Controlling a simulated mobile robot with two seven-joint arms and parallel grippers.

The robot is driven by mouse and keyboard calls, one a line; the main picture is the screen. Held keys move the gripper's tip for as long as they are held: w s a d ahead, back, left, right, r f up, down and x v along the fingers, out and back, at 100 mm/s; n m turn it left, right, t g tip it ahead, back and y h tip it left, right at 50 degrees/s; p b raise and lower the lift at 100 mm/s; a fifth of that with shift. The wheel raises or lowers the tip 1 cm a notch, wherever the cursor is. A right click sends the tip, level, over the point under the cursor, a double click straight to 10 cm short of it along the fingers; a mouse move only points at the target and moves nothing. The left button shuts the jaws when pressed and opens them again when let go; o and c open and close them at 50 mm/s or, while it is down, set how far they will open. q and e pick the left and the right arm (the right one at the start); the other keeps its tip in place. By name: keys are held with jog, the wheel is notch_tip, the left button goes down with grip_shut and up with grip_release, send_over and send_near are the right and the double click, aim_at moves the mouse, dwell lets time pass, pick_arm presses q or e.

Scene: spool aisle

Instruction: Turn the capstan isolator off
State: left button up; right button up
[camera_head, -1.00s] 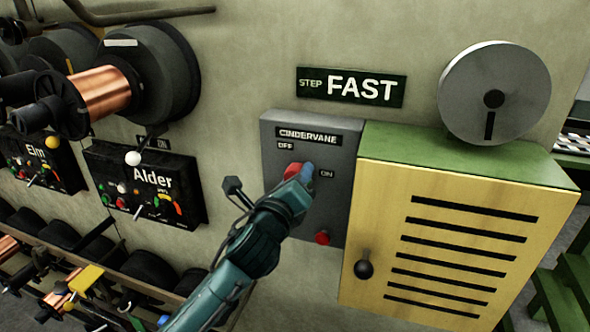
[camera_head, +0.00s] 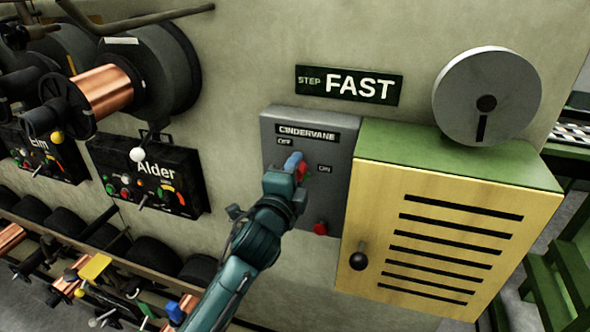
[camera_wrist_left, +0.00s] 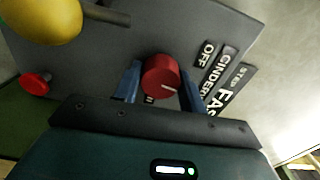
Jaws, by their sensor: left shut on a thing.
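The isolator is a red round knob (camera_head: 303,170) on a grey box (camera_head: 340,150) labelled CINDERVANE, with OFF at its upper left and ON at its right. In the left wrist view the red knob (camera_wrist_left: 160,76) sits between my two blue fingers. Its white mark points right and slightly down in that picture, between the OFF label (camera_wrist_left: 207,54) and the partly hidden ON label (camera_wrist_left: 149,100). My left gripper (camera_head: 295,164) is shut on the knob and covers part of it in the head view. My right gripper is out of view.
A red button (camera_head: 320,228) is low on the grey box. A yellow louvred cabinet (camera_head: 450,240) with a dark knob (camera_head: 358,261) juts out at the right. The Alder panel (camera_head: 148,178) and copper spools are at the left. A FAST sign (camera_head: 348,86) hangs above.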

pick_arm(q)
jog(key=shift+n, duration=0.6)
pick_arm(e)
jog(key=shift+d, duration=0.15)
pick_arm(q)
jog(key=o, duration=1)
jog(key=shift+s, duration=0.1)
jog(key=shift+b+v, duration=0.5)
jog(key=shift+v, duration=6)
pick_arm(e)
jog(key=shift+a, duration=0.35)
pick_arm(q)
jog(key=shift+n, duration=0.3)
